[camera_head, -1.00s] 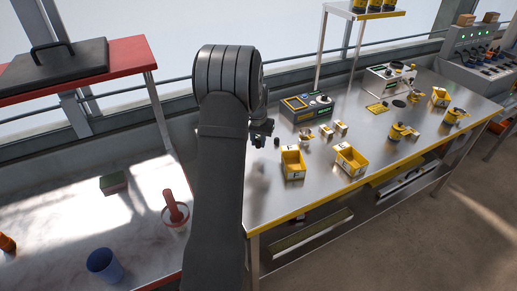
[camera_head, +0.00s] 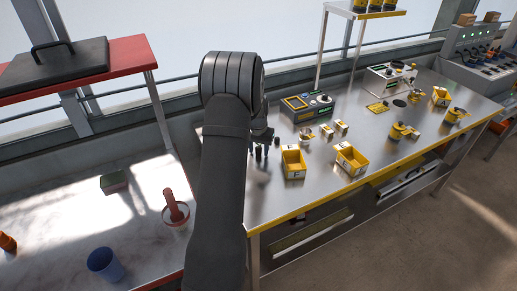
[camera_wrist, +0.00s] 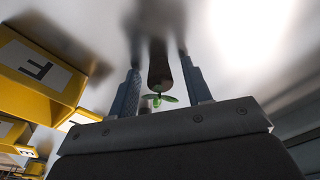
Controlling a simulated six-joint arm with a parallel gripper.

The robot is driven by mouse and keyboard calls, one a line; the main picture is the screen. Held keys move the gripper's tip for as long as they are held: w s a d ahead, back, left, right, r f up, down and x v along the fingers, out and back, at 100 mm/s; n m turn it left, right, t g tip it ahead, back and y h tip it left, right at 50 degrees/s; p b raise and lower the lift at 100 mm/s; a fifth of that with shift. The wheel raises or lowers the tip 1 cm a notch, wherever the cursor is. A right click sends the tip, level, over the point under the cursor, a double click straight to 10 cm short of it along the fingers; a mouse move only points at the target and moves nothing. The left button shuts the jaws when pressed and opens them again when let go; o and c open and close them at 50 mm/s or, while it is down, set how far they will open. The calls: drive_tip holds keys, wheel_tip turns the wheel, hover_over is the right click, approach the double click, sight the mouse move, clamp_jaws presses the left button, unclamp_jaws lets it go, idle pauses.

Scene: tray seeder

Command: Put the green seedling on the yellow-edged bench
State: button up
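The green seedling (camera_wrist: 160,99) shows in the wrist view as small green leaves on a dark plug (camera_wrist: 160,67). It is between the two fingers of my gripper (camera_wrist: 161,82), with a narrow bright gap on each side, so the gripper is open around it. The plug's far end is at or close to the shiny steel surface; exact contact is unclear. In the head view my gripper (camera_head: 258,153) points down at the left end of the yellow-edged bench (camera_head: 280,218); the seedling is not clear there.
Two yellow bins (camera_head: 293,162) (camera_head: 351,159) stand right of my gripper. A control box (camera_head: 307,107) is behind them. To the left, a white table holds a blue cup (camera_head: 103,264) and a pestle in a mortar (camera_head: 176,212).

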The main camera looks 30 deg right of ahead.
sight(259, 147)
wheel_tip(259, 147, up, 12)
drive_tip(key=s, duration=0.1)
drive_tip(key=shift+a+r, duration=0.15)
drive_tip(key=shift+a, duration=0.3)
drive_tip(key=f, duration=0.8)
drive_tip(key=w+d+f, duration=0.1)
drive_tip(key=f, duration=0.3)
drive_tip(key=shift+r, duration=1.65)
